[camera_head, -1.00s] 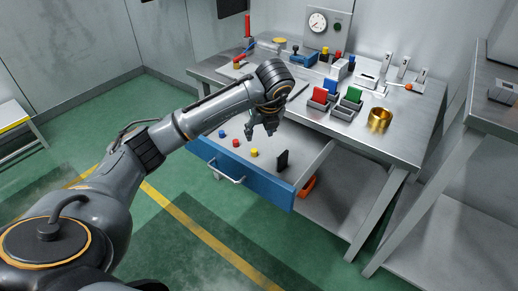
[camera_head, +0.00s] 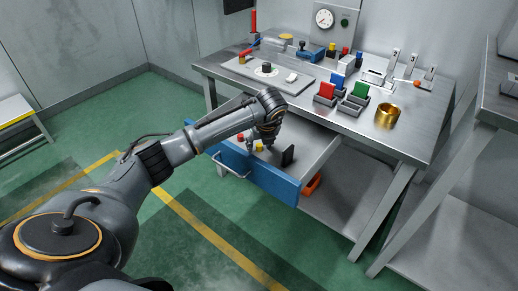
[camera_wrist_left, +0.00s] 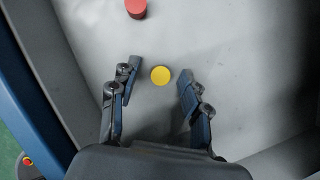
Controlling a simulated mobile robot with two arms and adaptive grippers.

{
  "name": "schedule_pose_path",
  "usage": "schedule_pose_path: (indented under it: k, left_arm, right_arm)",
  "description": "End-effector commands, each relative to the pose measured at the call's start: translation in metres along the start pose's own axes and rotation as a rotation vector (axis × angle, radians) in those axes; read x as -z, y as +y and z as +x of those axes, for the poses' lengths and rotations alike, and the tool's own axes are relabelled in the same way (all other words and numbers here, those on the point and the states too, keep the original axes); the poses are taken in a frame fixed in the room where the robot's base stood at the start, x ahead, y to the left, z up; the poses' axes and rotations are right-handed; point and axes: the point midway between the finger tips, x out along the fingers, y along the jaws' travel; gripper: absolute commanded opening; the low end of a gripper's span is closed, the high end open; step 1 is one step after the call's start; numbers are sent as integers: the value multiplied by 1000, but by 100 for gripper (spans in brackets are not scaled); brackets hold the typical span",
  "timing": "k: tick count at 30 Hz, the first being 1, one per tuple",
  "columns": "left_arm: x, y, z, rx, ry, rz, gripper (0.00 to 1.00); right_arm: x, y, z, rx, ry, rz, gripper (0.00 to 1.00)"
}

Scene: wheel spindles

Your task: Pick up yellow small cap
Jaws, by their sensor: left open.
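The small yellow cap (camera_head: 259,147) lies in the open blue-fronted drawer (camera_head: 272,181). In the left wrist view the yellow cap (camera_wrist_left: 160,75) is a round disc on the grey drawer floor. My left gripper (camera_head: 266,143) is low over the drawer, close to the cap and partly overlapping it in the head view. In the wrist view the left gripper's (camera_wrist_left: 160,70) fingers are open, one on each side of the cap, with a visible gap to both. The height of the fingertips above the floor is hard to tell. My right gripper is out of view.
A red cap (camera_wrist_left: 136,8) lies near the yellow one, also in the head view (camera_head: 240,137). A black upright block (camera_head: 288,156) stands to the right in the drawer.

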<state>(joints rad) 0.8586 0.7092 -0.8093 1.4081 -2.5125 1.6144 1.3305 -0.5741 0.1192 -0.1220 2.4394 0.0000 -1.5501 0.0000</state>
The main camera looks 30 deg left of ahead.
Motion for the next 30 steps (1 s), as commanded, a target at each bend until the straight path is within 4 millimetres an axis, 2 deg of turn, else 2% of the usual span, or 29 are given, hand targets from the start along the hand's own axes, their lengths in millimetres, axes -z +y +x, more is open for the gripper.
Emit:
schedule_pose_path:
  k: [5,11,12,23,27,30]
  left_arm:
    - [0,0,0,0,0,0,47]
    - [0,0,0,0,0,0,12]
    - [0,0,0,0,0,0,10]
    - [0,0,-1,0,0,0,10]
    - [-4,0,-8,1,-1,0,10]
    - [-9,0,-19,2,-1,-1,10]
  right_arm:
    - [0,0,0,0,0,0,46]
    - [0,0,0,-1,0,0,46]
    - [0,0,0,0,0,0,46]
    - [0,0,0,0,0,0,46]
    - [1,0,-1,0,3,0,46]
    - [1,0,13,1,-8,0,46]
